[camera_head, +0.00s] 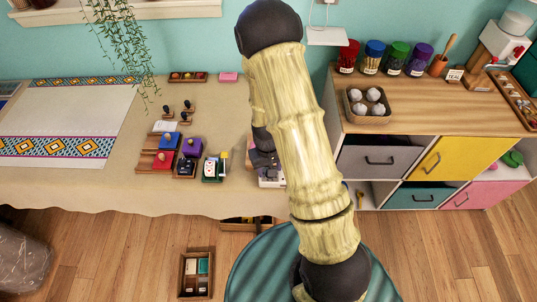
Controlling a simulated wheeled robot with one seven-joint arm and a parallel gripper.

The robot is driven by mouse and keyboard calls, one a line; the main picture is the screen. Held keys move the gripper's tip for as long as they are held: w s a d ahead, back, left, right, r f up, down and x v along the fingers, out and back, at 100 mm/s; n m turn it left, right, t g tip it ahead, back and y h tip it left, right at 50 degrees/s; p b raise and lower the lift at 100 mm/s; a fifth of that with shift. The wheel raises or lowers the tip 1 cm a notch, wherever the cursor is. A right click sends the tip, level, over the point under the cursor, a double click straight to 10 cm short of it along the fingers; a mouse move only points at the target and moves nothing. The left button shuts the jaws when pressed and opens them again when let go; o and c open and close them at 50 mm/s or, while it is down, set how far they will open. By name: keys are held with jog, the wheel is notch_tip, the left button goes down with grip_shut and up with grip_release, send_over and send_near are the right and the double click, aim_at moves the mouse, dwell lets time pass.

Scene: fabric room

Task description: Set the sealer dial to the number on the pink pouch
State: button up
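My bamboo-like arm crosses the middle of the view. Its end, my gripper (263,159), shows as a dark grey part just left of the arm, over the right part of the cloth-covered table. Its fingers are too small and hidden to tell open from shut. A pale device (270,180) lies under it, mostly covered; it may be the sealer, but no dial can be made out. A small flat pink item (229,76) lies at the table's back edge; I cannot tell whether it is the pouch, and no number is readable.
Left of my gripper are stamps with coloured ink pads (190,147) and a small card holder (211,168). A patterned cloth (65,120) covers the table's left. The wooden cabinet (435,105) at right bears jars and a basket (348,108). An open box (196,291) sits on the floor.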

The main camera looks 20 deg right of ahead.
notch_tip(320, 180, up, 17)
jog(key=shift+a+p, duration=0.35)
jog(key=shift+a, duration=0.05)
jog(key=shift+r, duration=0.1)
dwell(0.4)
jog(key=s+r+t+p, duration=0.2)
jog(key=s+r+p, duration=0.2)
jog(key=s+r, duration=0.5)
jog(key=shift+d+m+t+y, duration=0.25)
jog(key=shift+m+t+y, duration=0.05)
